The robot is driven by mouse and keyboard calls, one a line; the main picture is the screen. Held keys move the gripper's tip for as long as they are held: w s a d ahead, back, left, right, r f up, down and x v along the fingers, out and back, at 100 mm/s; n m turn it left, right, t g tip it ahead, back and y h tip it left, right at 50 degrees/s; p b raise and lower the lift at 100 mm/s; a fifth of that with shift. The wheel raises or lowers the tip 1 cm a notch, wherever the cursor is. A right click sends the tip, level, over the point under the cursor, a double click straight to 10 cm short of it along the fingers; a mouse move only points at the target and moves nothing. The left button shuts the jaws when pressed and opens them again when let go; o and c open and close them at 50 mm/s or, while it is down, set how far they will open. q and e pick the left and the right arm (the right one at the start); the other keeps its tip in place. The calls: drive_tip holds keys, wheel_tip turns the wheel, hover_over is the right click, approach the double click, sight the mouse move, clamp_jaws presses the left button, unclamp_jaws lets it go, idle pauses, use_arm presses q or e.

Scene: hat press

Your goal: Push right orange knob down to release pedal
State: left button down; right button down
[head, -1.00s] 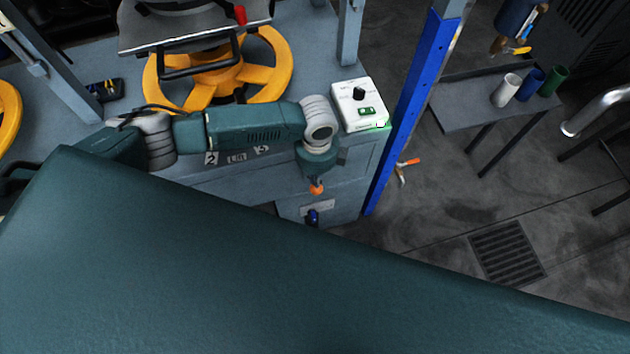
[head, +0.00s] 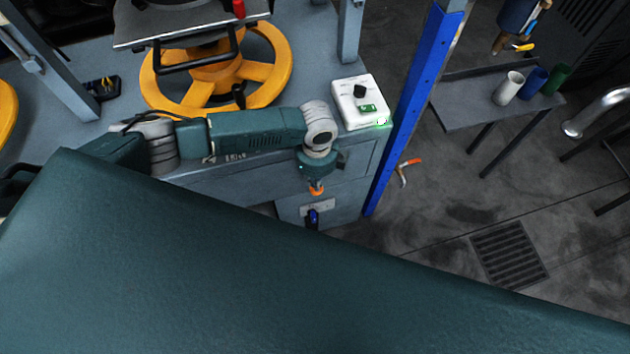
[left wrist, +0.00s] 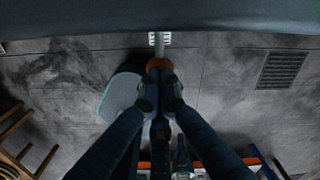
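An orange knob (head: 316,190) shows small in the head view, low at the front of the press bench and just below the end of my left arm. In the left wrist view the orange knob (left wrist: 158,63) sits on a short rod in front of a white slotted plate. My left gripper (left wrist: 160,82) points at it, its dark fingers drawn close together with their tips right beside the knob. Whether they press on it is hard to tell. In the head view my left gripper (head: 318,165) hangs above the knob. My right gripper is not in view.
A white control box (head: 358,104) with a black dial stands on the bench corner beside a blue post (head: 412,100). A yellow handwheel (head: 270,75) is behind my arm. A small blue part (head: 313,217) shows below the knob.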

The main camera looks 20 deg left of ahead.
use_arm(q)
drive_tip(key=shift+s+f+b, duration=0.1)
drive_tip(key=shift+f+b, duration=0.6)
drive_tip(key=shift+f, duration=0.45)
drive_tip(key=shift+r, duration=0.2)
wheel_tip(320, 180, up, 8)
drive_tip(key=p, duration=0.8)
idle(0.3)
